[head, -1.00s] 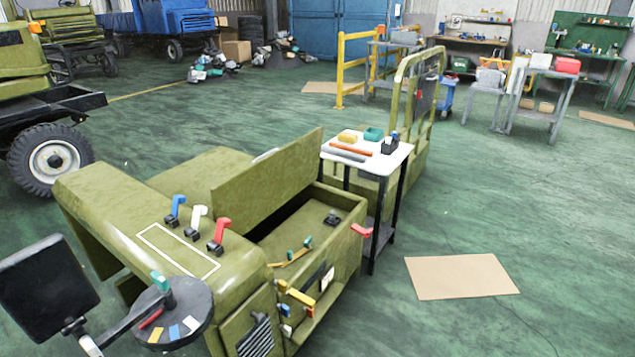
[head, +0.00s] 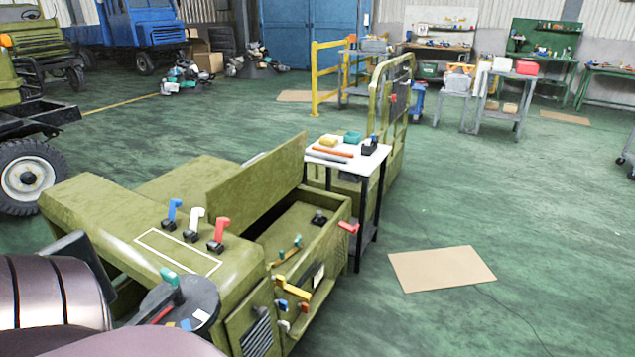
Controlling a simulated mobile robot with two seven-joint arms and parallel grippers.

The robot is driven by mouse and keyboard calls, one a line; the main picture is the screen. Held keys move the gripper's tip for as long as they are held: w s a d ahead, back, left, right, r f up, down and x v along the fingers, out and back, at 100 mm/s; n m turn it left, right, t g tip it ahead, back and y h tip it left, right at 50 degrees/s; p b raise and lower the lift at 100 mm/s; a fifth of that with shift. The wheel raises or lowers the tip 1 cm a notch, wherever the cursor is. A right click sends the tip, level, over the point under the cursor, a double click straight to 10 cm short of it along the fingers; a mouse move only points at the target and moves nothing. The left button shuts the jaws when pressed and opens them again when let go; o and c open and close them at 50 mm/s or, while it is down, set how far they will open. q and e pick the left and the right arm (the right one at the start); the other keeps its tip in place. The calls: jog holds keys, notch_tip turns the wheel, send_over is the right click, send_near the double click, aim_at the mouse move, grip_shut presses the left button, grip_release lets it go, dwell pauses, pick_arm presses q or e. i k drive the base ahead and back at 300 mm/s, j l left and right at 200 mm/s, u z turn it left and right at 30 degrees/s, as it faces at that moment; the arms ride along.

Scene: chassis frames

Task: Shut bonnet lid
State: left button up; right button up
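The olive-green bonnet lid (head: 257,176) stands raised and tilted above the open bay of the green chassis (head: 110,217). The bay (head: 297,230) lies open to its right, with a small dark knob and a yellow-and-green lever inside. A red handle (head: 348,227) sticks out at the bay's right side. Dark, rounded parts of my own arm fill the lower left corner of the head view. Neither of my grippers shows in the view.
Blue, white and red levers (head: 195,228) stand on the chassis top. A small white table (head: 347,157) with parts stands close behind the bay. A cardboard sheet (head: 441,268) lies on open green floor to the right. A dark round panel (head: 181,306) sits at front left.

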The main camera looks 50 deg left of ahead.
aim_at(242, 197)
jog(key=k+j+z, duration=0.1)
jog(key=z, duration=0.3)
jog(key=k+j+z, duration=0.1)
jog(key=z, duration=0.3)
jog(key=k+z, duration=0.2)
jog(key=z, duration=0.2)
jog(key=k+j+z, duration=0.1)
jog(key=k+z, duration=0.65)
jog(key=k+j+u, duration=0.1)
jog(key=k, duration=0.25)
jog(key=k+j+u, duration=0.1)
jog(key=k, duration=0.25)
jog(key=k+j+u, duration=0.2)
jog(key=k+u, duration=0.3)
jog(key=k+j+u, duration=0.2)
jog(key=j+u, duration=0.15)
jog(key=u, duration=0.15)
jog(key=k+j+u, duration=0.25)
jog(key=j+u, duration=0.25)
jog(key=k+j+u, duration=0.4)
jog(key=j, duration=0.2)
jog(key=i+z, duration=0.1)
jog(key=z, duration=0.2)
